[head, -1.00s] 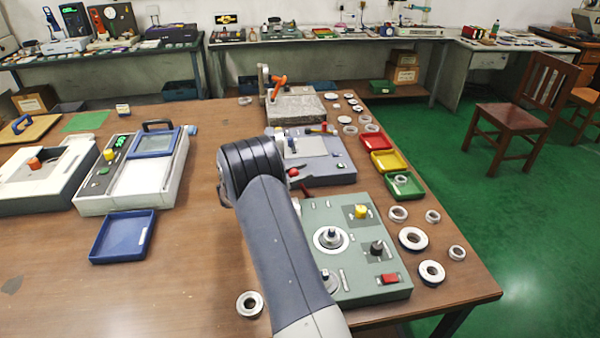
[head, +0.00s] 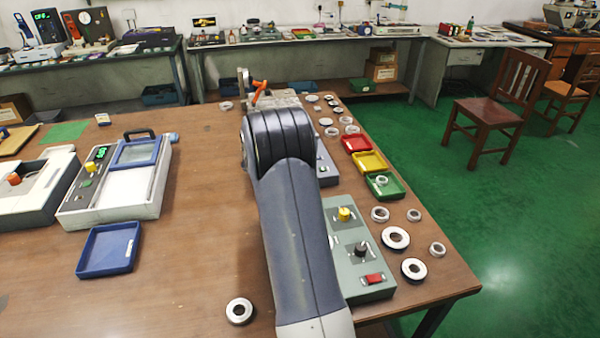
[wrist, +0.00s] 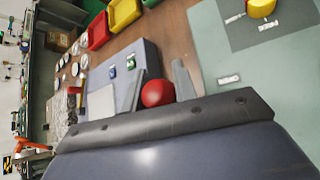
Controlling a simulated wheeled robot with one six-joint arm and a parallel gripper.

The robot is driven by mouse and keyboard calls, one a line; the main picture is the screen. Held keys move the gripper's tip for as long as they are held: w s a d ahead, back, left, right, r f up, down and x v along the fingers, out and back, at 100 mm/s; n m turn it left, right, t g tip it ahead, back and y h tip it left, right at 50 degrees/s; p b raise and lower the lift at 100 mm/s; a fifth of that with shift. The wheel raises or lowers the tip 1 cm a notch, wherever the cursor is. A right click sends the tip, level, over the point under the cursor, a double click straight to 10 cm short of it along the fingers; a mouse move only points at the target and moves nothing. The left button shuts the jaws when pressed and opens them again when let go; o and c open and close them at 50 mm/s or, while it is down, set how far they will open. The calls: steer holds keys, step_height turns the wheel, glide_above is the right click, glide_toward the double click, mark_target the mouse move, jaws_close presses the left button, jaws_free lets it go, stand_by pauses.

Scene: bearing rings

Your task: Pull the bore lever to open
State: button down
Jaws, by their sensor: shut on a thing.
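The bore lever's red ball knob (wrist: 157,93) shows in the wrist view, between the two grey fingers of my gripper (wrist: 160,78). My gripper is shut on the knob. The lever's shaft is hidden. In the head view my arm covers the gripper, the knob and most of this box, and only the box's right edge (head: 326,166) shows.
A grey-green box (head: 350,240) with yellow, black and red controls stands at the right of my arm. Red, yellow and green (head: 384,186) trays and several loose rings (head: 396,238) line the table's right edge. A granite block with an orange handle (head: 259,91) stands behind.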

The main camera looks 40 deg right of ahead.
steer(key=shift+s+d+f+y, duration=0.15)
steer(key=shift+s+d+f, duration=0.1)
steer(key=shift+d+f, duration=0.15)
steer(key=shift+s+d+f+y, duration=0.15)
steer(key=shift+s+d+f, duration=0.1)
steer(key=shift+d, duration=0.2)
steer(key=c, duration=1.1)
jaws_free()
steer(key=b+v, duration=0.1)
steer(key=v, duration=0.9)
steer(key=shift+s+a+r, duration=0.1)
steer(key=shift+a+r, duration=0.2)
steer(key=shift+r, duration=0.05)
